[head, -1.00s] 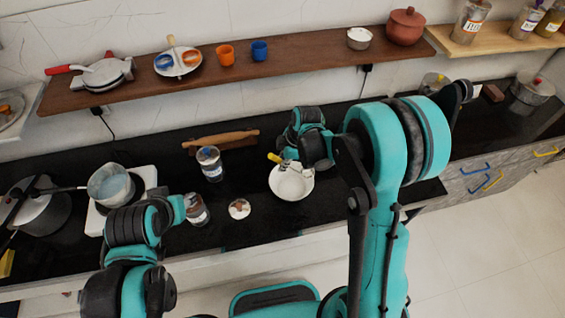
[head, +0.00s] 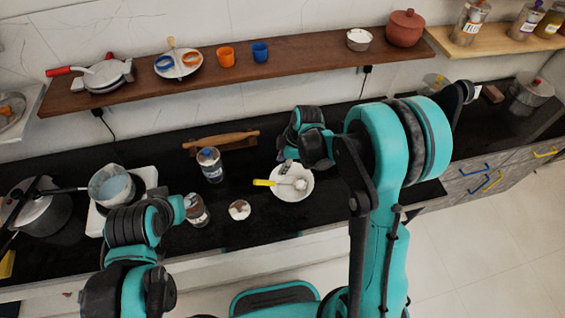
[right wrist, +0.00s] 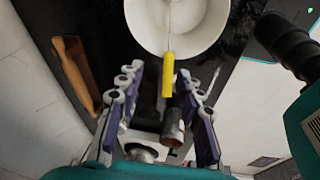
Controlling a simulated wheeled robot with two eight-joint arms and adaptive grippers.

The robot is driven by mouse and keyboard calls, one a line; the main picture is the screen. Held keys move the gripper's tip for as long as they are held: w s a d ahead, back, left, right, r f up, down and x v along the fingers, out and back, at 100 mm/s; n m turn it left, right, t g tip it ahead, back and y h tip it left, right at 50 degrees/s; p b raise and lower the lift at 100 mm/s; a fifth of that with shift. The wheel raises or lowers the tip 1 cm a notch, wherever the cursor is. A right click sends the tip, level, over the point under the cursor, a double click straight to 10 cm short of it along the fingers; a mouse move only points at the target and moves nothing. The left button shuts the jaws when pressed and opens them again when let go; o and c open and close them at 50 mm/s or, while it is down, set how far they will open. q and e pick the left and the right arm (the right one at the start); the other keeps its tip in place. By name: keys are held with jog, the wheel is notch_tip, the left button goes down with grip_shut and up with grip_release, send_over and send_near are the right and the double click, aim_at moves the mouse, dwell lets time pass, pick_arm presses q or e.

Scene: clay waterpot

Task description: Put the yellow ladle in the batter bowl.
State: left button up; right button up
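The yellow ladle (head: 264,182) lies with its pale head inside the white batter bowl (head: 306,192). Its yellow handle sticks out over the bowl's left rim. In the right wrist view, the bowl (right wrist: 200,40) is at the top and the ladle handle (right wrist: 168,75) points down toward my gripper. My right gripper (right wrist: 160,72) is open, its fingers spread on both sides below the bowl, with no grip on the handle. In the head view, my right gripper (head: 285,168) is at the bowl's back left edge. My left arm is at the left; its fingers do not show.
A blue-lidded jar (head: 211,168), another jar (head: 196,212) and a small round dish (head: 239,209) stand left of the bowl. A rolling pin (head: 222,141) lies behind. A saucepan (head: 110,186) stands farther left. The black counter right of the bowl is mostly clear.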

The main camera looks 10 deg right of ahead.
jog(key=p+v, duration=0.2)
jog(key=v, duration=0.9)
jog(key=s+d+r+m+t+h, duration=0.1)
jog(key=s+d+r+m+t, duration=0.1)
jog(key=s+r+m, duration=0.2)
jog(key=s+d+r+m+t+h, duration=0.1)
jog(key=s+d+r+m+t, duration=0.1)
jog(key=s+m, duration=0.9)
notch_tip(320, 180, up, 2)
jog(key=shift+s+d+r+m+t+h, duration=0.1)
jog(key=shift+s+d+m+t+h, duration=0.2)
jog(key=shift+m+t, duration=0.55)
jog(key=shift+w, duration=0.1)
notch_tip(320, 180, down, 15)
jog(key=b, duration=1.5)
